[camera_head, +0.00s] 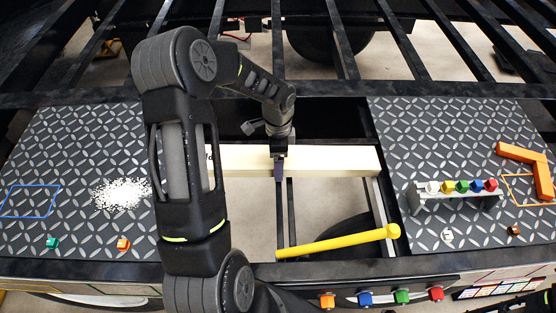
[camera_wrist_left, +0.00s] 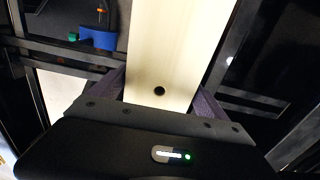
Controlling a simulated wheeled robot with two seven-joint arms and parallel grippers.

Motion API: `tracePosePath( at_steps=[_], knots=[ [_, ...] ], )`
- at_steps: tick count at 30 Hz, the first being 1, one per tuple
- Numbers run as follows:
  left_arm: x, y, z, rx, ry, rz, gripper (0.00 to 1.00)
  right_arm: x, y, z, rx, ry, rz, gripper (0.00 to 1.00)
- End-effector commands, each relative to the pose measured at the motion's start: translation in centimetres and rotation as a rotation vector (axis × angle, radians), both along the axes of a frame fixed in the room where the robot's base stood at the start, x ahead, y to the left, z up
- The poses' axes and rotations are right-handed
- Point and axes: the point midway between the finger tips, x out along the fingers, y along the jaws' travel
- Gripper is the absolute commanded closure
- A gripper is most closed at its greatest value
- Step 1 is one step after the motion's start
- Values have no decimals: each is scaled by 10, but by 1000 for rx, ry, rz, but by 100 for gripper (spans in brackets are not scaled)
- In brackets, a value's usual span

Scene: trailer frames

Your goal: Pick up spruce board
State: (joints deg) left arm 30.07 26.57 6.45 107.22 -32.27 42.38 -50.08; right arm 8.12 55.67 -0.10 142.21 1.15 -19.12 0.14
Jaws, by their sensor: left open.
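The spruce board (camera_head: 335,160) is a long pale plank lying across the gap in the trailer frame, between the two patterned plates. Its left part is hidden behind my left arm. My left gripper (camera_head: 279,168) is over the middle of the board, pointing down, with a dark finger showing at its near edge. In the left wrist view the board (camera_wrist_left: 175,50) runs between the two open fingers (camera_wrist_left: 160,98), one along each side. A dark round hole shows near its close end. I cannot tell whether the fingers touch it. My right gripper is out of view.
A yellow bar (camera_head: 335,243) slants across the gap in front of the board. On the right plate stand a rack (camera_head: 455,196) with coloured pieces and an orange angled piece (camera_head: 525,160). White grains (camera_head: 121,194) lie on the left plate. Dark frame beams (camera_head: 330,90) cross behind.

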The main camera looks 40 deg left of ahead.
Motion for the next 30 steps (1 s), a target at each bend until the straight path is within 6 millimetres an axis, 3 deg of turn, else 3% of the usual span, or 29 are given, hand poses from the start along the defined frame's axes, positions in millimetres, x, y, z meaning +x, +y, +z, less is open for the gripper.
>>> tracePosePath(
  at_steps=[17, 30],
  knots=[
    [0, 0, 0, 0, -1, 0, 14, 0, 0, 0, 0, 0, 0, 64],
    [0, 0, 0, 0, -1, 0, 50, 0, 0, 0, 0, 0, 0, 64]
  ],
)
